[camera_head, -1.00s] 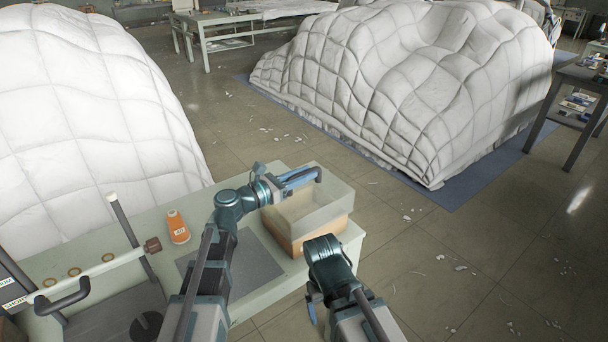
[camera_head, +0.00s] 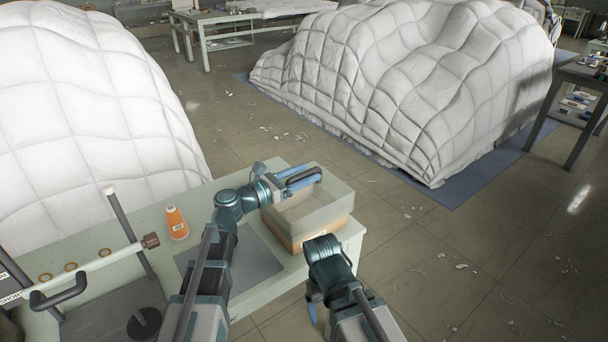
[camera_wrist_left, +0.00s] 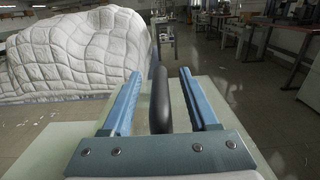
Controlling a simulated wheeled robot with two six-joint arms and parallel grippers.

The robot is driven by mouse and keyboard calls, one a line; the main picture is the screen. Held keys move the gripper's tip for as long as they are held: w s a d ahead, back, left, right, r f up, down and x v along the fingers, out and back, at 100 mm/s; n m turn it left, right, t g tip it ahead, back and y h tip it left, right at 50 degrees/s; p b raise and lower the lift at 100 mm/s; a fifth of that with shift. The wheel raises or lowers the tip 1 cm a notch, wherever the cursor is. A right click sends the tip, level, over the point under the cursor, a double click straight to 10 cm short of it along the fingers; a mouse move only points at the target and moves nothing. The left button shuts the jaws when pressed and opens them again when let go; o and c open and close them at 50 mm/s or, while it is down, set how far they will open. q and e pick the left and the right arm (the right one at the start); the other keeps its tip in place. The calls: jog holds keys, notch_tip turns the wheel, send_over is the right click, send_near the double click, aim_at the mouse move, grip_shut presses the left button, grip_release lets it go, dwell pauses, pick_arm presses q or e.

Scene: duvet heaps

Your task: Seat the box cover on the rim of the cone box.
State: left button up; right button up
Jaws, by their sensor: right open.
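The pale, see-through box cover (camera_head: 325,207) lies over the tan cone box (camera_head: 318,232) at the table's right end. It looks level, but I cannot tell whether its edge is flush all round the rim. A dark handle (camera_wrist_left: 160,100) rises from the cover; its end also shows in the head view (camera_head: 307,176). My left gripper (camera_head: 303,180) is above the cover, its blue fingers spread on either side of the handle with a gap at each side. My right gripper (camera_head: 313,308) is open and empty, low in front of the table, partly hidden by its own wrist.
An orange thread cone (camera_head: 176,223) stands on the pale green table (camera_head: 210,192), left of a grey mat (camera_head: 258,258). A rail with rings and a dark handle (camera_head: 60,295) is at the left.

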pick_arm(q)
jog(key=v, duration=1.3)
jog(key=shift+s+a, duration=0.25)
jog(key=shift+a, duration=0.1)
